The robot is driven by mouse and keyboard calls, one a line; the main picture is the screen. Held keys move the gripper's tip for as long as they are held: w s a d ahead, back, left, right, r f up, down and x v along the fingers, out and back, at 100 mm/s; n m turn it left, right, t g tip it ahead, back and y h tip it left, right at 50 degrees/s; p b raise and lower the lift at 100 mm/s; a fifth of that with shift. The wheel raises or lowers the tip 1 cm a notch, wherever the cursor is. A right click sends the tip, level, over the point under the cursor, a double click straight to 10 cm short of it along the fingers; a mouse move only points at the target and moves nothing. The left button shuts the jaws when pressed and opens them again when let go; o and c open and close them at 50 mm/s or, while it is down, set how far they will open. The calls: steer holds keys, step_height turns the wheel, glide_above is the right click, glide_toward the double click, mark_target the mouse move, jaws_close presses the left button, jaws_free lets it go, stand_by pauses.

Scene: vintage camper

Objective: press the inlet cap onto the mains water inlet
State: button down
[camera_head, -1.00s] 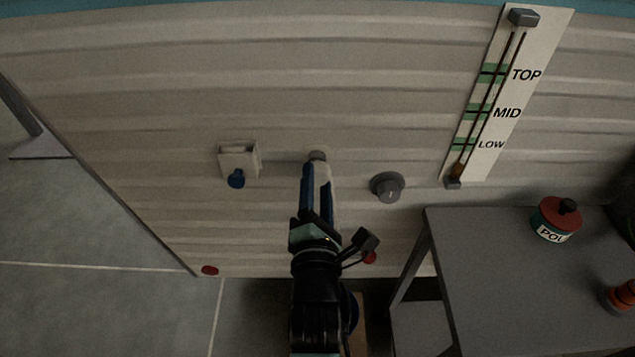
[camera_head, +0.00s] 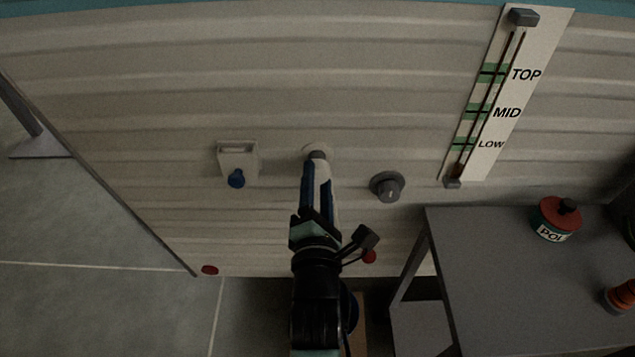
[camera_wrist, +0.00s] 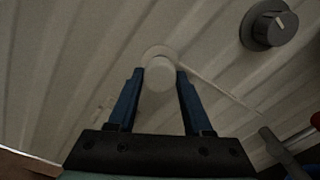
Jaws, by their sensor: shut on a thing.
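A round pale cap (camera_wrist: 159,76) sits between my gripper's two blue fingertips (camera_wrist: 159,78) in the wrist view. In the head view its grey end (camera_head: 318,154) shows just past the fingers, at the ribbed wall. My gripper (camera_head: 317,165) is shut on the cap and reaches up to the wall. A pale round ring, the mains water inlet (camera_wrist: 158,52), shows on the wall directly behind the cap. The cap covers most of the inlet. I cannot tell whether the cap is fully seated or a small gap remains.
A grey knob (camera_head: 387,187) is on the wall to the right, and a white box with a blue part (camera_head: 237,178) to the left. A level gauge (camera_head: 494,100) is further right. A grey table (camera_head: 500,285) with a red-lidded tin (camera_head: 557,218) stands at the right.

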steer(key=shift+w, duration=0.3)
steer(key=shift+c, duration=1.2)
jaws_free()
steer(key=s+p, duration=0.1)
steer(key=s, duration=1.2)
steer(key=shift+p, duration=0.4)
steer(key=shift+a, duration=0.1)
